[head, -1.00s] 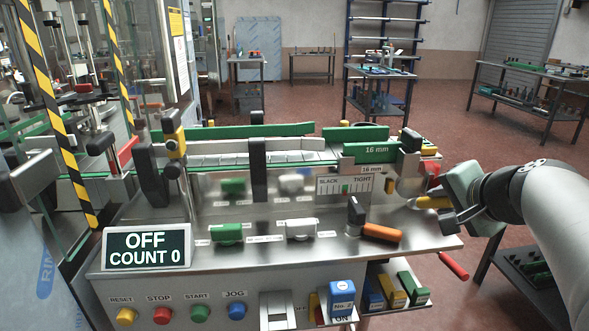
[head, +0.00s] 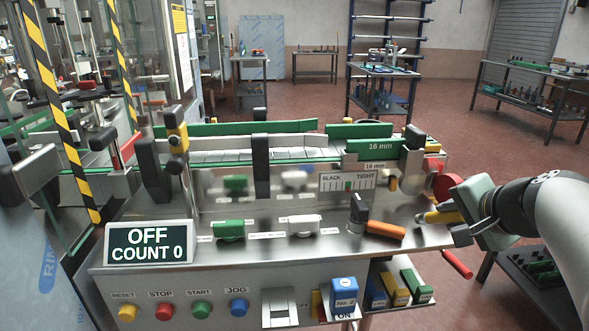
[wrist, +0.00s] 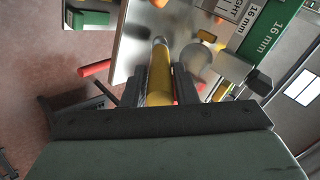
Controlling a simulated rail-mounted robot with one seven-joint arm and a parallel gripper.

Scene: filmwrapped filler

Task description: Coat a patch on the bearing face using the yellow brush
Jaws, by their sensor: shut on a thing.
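The yellow brush (head: 440,216) is clamped in my gripper (head: 458,224) at the right end of the machine's steel top. Its tip points left in the head view. In the wrist view the brush (wrist: 159,80) runs forward between the two dark fingers of my gripper (wrist: 158,92), and its greyish tip is over the steel plate. A pale round part (wrist: 196,62) lies just right of the brush tip there. I cannot tell for sure which surface is the bearing face, nor whether the tip touches anything.
A red round knob (head: 447,183) stands just behind the brush. An orange handle (head: 385,230) lies left of it, and a red handle (head: 457,264) sticks out below. Green 16 mm blocks (head: 372,147) line the rail. The steel top (head: 340,245) has bare room in front.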

